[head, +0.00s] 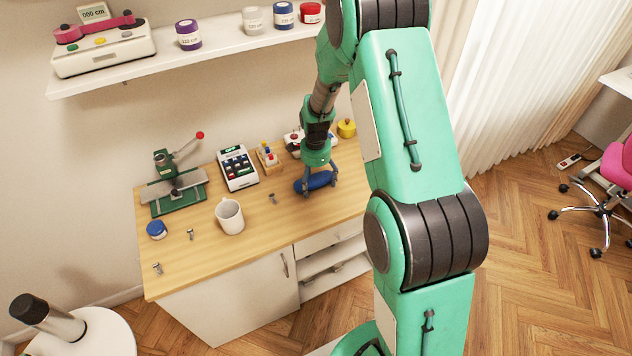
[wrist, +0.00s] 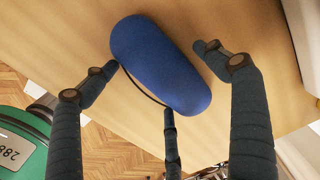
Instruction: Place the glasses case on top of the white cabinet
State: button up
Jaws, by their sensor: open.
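The blue glasses case (head: 318,181) lies on the wooden top of a white-fronted cabinet (head: 225,305), near its right end. In the wrist view the case (wrist: 160,62) is a smooth, rounded oblong on the wood. My gripper (head: 320,176) points down over it with its fingers open. In the wrist view the fingers of my gripper (wrist: 156,57) are spread about the case, one on the left, one on the right and one below. The left and lower fingertips look very close to it; contact is unclear. The right fingertip stands apart.
A white mug (head: 230,216), a calculator-like device (head: 237,168), a green press (head: 178,188), a blue jar (head: 156,230) and small bolts share the wooden top. A wall shelf (head: 190,50) with jars hangs above. Its front-left area is mostly clear.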

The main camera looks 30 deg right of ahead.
aim_at(316, 180)
notch_tip(316, 180, up, 12)
jog(key=p, duration=0.3)
jog(key=shift+r, duration=0.15)
dwell(0.9)
